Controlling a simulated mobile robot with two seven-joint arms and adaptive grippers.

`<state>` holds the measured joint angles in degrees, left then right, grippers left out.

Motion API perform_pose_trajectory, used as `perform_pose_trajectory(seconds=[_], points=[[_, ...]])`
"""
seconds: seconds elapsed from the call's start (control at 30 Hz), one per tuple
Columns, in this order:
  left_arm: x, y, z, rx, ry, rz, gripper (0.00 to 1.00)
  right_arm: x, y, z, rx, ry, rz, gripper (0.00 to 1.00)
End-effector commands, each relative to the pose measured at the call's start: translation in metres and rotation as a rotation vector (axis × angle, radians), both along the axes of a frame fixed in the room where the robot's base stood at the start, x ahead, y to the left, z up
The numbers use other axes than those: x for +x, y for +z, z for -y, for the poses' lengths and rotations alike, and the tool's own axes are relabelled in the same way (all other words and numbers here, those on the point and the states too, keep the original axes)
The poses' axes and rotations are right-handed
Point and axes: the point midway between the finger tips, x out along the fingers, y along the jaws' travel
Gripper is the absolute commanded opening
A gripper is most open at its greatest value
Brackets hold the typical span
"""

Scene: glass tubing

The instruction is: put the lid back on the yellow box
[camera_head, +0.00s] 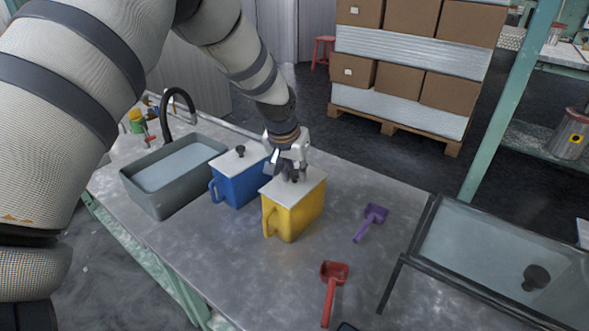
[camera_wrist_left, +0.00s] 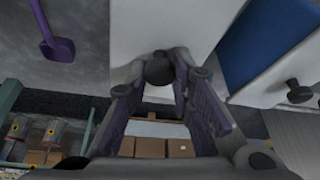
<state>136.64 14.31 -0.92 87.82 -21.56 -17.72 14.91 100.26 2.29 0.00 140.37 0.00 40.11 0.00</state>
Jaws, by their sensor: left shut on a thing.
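The yellow box (camera_head: 293,214) stands upright on the grey table, its handle at its left side. Its white lid (camera_head: 306,187) lies over the top of the box, roughly lined up with the rim; I cannot tell whether it is fully seated. My left gripper (camera_head: 294,174) comes down from above and is shut on the lid's dark knob. The left wrist view shows the knob (camera_wrist_left: 160,69) between the fingers, with the white lid (camera_wrist_left: 165,25) behind it. My right gripper is not in view.
A blue box (camera_head: 238,185) with a white lid and dark knob stands close on the left. A grey basin (camera_head: 165,200) is farther left. A purple scoop (camera_head: 373,217) and red scoop (camera_head: 333,285) lie to the right, before a dark-framed glass case (camera_head: 480,250).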

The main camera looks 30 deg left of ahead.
Motion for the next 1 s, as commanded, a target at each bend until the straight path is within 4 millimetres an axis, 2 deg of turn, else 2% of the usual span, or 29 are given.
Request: perform_pose_trajectory(seconds=[0.9,0.93,1.0], points=[[0.0003,-0.0014,-0.0001,0.0,0.0,0.001,0.0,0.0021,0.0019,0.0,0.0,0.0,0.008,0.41],[0.0002,-0.0014,0.0,0.0,0.0,0.001,0.25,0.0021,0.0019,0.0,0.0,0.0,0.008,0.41],[0.0002,-0.0014,0.0,0.0,0.0,0.001,0.41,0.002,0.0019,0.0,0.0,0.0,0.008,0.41]])
